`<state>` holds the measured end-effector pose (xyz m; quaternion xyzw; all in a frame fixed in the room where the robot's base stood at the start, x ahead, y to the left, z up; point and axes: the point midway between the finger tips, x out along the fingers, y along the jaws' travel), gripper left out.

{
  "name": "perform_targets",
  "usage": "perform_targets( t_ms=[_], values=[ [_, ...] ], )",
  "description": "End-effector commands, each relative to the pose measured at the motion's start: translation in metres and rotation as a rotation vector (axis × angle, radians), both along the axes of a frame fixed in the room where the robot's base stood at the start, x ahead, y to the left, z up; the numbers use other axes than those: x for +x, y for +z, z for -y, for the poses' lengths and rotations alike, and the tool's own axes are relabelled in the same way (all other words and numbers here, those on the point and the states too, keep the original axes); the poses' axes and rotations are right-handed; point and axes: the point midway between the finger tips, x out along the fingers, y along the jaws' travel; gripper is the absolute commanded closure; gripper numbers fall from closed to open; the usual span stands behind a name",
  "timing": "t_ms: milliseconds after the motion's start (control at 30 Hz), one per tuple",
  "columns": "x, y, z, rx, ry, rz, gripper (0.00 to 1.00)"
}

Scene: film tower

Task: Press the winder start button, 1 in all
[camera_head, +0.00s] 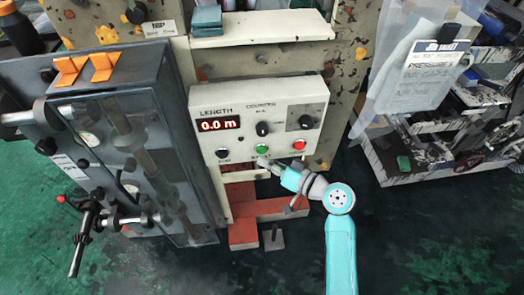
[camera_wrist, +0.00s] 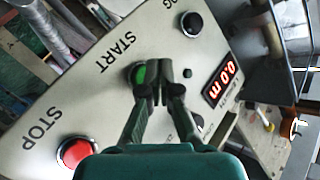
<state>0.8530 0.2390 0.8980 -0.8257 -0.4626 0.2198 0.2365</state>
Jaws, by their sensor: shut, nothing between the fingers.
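The green start button (camera_head: 262,149) is on the lower front of a cream control box (camera_head: 222,103), between a black button and a red one. In the wrist view the green button (camera_wrist: 138,74) sits by the word START, partly hidden by my gripper. My gripper (camera_head: 264,162) is shut and empty, with its fingertips just below the green button in the head view. In the wrist view the closed fingertips (camera_wrist: 158,68) overlap the button's edge. I cannot tell whether they touch the panel. The display (camera_head: 218,124) reads 0.0 m.
The red stop button (camera_head: 299,146) is right of the green one, and a black button (camera_head: 222,153) is left. Black knobs (camera_head: 263,129) are above. A grey machine (camera_head: 130,150) with a handle stands at left.

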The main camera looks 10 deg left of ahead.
Motion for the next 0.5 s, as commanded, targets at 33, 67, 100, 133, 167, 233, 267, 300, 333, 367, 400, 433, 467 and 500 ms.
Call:
perform_targets(
  t_ms=[33,67,100,133,167,233,267,300,333,367,400,433,467,500],
  values=[
    [0.0007,0.0001,-0.0002,0.0,0.0,0.0,1.0],
    [0.0013,0.0001,-0.0004,0.0,0.0,0.0,1.0],
    [0.0023,0.0001,-0.0007,0.0,0.0,0.0,1.0],
    [0.0031,0.0001,-0.0009,0.0,0.0,0.0,1.0],
    [0.004,0.0001,-0.0013,0.0,0.0,0.0,1.0],
    [0.0061,0.0002,-0.002,0.0,0.0,0.0,1.0],
    [0.0069,0.0003,-0.0022,0.0,0.0,0.0,1.0],
    [0.0075,0.0003,-0.0024,0.0,0.0,0.0,1.0],
    [0.0079,0.0003,-0.0024,0.0,0.0,0.0,1.0],
    [0.0079,0.0003,-0.0024,0.0,0.0,0.0,1.0],
    [0.008,0.0003,-0.0024,0.0,0.0,0.0,1.0],
    [0.0079,0.0003,-0.0024,0.0,0.0,0.0,1.0],
    [0.0079,0.0003,-0.0024,0.0,0.0,0.0,1.0],
    [0.0079,0.0003,-0.0024,0.0,0.0,0.0,1.0]
  ],
)
